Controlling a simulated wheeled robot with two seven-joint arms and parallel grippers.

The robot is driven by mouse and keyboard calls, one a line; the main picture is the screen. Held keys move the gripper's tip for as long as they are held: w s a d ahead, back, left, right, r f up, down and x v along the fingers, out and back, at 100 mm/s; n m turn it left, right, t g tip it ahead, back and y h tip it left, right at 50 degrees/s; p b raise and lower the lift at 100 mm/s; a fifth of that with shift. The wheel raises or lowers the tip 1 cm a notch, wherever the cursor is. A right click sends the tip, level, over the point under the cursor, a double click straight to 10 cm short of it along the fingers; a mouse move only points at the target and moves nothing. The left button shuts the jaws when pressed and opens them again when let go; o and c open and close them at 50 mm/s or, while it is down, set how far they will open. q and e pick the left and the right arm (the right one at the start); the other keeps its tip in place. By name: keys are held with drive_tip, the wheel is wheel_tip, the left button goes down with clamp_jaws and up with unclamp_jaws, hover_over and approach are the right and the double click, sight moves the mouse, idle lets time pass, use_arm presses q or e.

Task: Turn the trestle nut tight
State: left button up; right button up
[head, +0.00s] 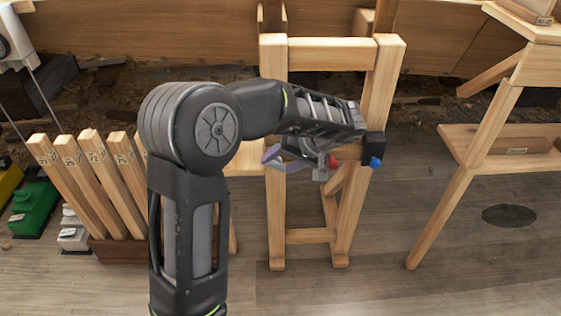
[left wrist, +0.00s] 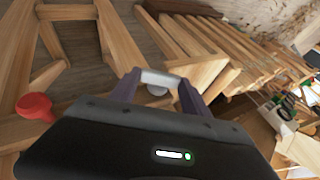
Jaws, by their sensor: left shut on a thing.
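The wooden trestle (head: 275,205) stands upright in the middle of the head view, behind my left arm. My left gripper (head: 270,157) is in front of its upper part, with purple fingers. In the left wrist view the gripper (left wrist: 160,88) is shut on a pale grey metal piece, which looks like the trestle nut (left wrist: 160,77). The nut spans between the two fingertips, with a rounded grey part below it. In the head view the nut is too small and covered to make out clearly. How tight it sits cannot be seen. My right gripper is out of view.
Several wooden slats (head: 92,180) stand in a rack at the left, beside a green box (head: 35,207). Another wooden stand (head: 480,165) is at the right. A red knob (left wrist: 35,107) is close to my gripper's body. Open floor lies right of the trestle.

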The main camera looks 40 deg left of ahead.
use_arm(q)
drive_tip(key=o, duration=1.4)
drive_tip(key=p+v, duration=0.2)
drive_tip(key=v, duration=0.5)
drive_tip(key=shift+d+r, duration=0.25)
drive_tip(key=shift+r, duration=0.1)
drive_tip(key=shift+w, duration=0.1)
